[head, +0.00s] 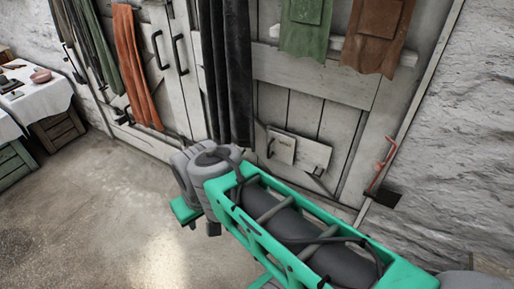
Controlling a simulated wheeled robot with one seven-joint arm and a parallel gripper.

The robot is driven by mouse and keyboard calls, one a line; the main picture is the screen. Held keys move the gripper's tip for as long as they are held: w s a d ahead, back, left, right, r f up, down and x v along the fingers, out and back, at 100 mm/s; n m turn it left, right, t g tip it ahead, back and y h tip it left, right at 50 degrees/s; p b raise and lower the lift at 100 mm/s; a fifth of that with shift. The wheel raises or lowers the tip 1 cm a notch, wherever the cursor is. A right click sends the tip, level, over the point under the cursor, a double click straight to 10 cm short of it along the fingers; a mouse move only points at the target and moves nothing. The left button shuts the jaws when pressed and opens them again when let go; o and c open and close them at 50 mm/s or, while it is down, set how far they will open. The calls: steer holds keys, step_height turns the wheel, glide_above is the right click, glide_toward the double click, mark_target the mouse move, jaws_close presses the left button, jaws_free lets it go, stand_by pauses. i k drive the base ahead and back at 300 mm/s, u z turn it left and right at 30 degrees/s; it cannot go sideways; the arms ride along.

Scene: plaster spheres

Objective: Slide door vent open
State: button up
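The door vent is low on the pale plank door (315,85), right of centre in the head view. A pale vent panel (282,148) with small dark marks has a dark handle (270,148) at its left edge. A second pale plate (313,156) lies just to its right, and the two seem to overlap. I cannot tell how far the vent is open. My green and grey arm crosses the lower right, with its grey joint left of the vent and apart from it in the picture.
A dark curtain-like cloth (228,75) hangs left of the vent. Green (305,30) and brown (376,35) cloths hang above it. Cloth-covered tables (38,95) stand far left. The floor (100,215) at left is clear.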

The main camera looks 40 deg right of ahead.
mark_target(281, 147)
steer(key=i, duration=0.85)
steer(key=u, duration=0.4)
